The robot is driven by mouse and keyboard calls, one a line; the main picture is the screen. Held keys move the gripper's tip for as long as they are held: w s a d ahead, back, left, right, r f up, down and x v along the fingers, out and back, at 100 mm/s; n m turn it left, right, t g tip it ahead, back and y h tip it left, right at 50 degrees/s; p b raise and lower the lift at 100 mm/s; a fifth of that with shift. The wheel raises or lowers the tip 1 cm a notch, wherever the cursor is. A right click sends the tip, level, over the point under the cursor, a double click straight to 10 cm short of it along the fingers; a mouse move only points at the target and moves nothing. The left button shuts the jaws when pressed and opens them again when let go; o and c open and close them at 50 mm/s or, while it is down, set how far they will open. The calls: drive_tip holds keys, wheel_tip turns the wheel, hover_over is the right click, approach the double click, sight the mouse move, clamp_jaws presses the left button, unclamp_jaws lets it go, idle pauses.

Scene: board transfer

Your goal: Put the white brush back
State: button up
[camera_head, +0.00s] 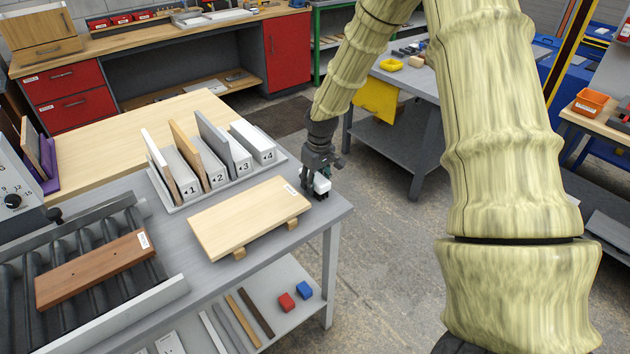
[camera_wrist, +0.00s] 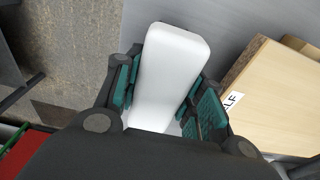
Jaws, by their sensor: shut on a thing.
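The white brush (camera_head: 321,185) is held by my gripper (camera_head: 319,170) at the right corner of the grey table. In the wrist view the brush (camera_wrist: 170,75) shows as a white rounded block between the green finger pads of my gripper (camera_wrist: 165,100). The gripper is shut on it. The brush's lower side is hidden, so I cannot tell whether it touches the table top.
A pale board (camera_head: 245,218) lies on wooden supports just left of my gripper. A numbered rack (camera_head: 215,172) with several upright boards stands behind it. A brown board (camera_head: 95,268) lies on the roller conveyor (camera_head: 165,296). Floor is clear right of the table.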

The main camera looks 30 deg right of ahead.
sight(318, 178)
drive_tip(key=shift+f, duration=0.1)
drive_tip(key=o, duration=1.1)
drive_tip(key=shift+o, duration=0.2)
drive_tip(key=shift+s+d+r+b, duration=0.1)
drive_tip(key=shift+s+r+b, duration=0.2)
drive_tip(key=shift+r, duration=1.7)
drive_tip(key=shift+s+a+r+b, duration=0.1)
drive_tip(key=shift+s+r+b, duration=0.2)
drive_tip(key=shift+r, duration=1.75)
drive_tip(key=shift+s+d+r+b, duration=0.15)
drive_tip(key=shift+r+b, duration=0.2)
drive_tip(key=shift+r, duration=1.65)
